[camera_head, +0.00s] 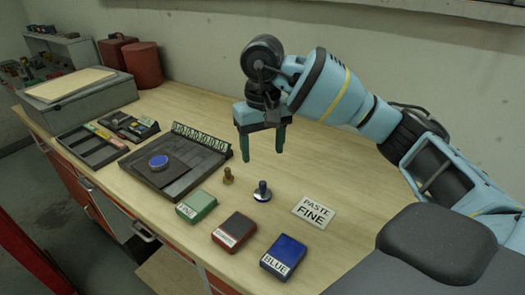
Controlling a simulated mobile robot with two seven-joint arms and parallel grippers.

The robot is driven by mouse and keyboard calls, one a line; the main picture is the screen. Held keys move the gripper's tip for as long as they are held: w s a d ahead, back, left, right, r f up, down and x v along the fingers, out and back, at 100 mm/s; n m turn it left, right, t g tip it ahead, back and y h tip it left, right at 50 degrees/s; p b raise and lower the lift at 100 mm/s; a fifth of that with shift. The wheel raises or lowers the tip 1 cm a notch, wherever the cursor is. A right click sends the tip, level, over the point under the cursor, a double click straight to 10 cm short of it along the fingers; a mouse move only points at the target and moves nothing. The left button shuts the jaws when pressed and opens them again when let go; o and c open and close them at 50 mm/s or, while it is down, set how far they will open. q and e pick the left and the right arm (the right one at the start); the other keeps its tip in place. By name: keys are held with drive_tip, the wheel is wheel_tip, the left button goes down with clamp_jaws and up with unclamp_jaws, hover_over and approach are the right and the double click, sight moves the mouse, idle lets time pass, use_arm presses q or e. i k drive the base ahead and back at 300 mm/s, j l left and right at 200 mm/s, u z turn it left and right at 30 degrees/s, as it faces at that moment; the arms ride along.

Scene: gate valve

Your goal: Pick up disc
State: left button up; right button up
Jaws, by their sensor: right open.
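A round disc with a blue face (158,161) lies on a dark square plate in a dark shallow tray (200,183). A second round piece, a shiny flat disc with an upright dark-blue knob (262,192), stands on the bare tabletop right of the tray. I cannot tell which of the two the task means. My right gripper (263,155) points down, open and empty, above the table behind the knobbed disc and apart from it. My left gripper is out of view.
A small brass piece (228,175) stands beside the knobbed disc. Green (197,206), red (234,230) and blue (284,256) labelled boxes line the front, with a "PASTE FINE" card (314,211) behind. A numbered rack (201,138) edges the tray.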

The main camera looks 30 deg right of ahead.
sight(159, 163)
drive_tip(key=i+j, duration=0.15)
drive_tip(key=j, duration=0.25)
drive_tip(key=i+j, duration=0.15)
drive_tip(key=j, duration=0.25)
drive_tip(key=i+j, duration=0.15)
drive_tip(key=j, duration=0.25)
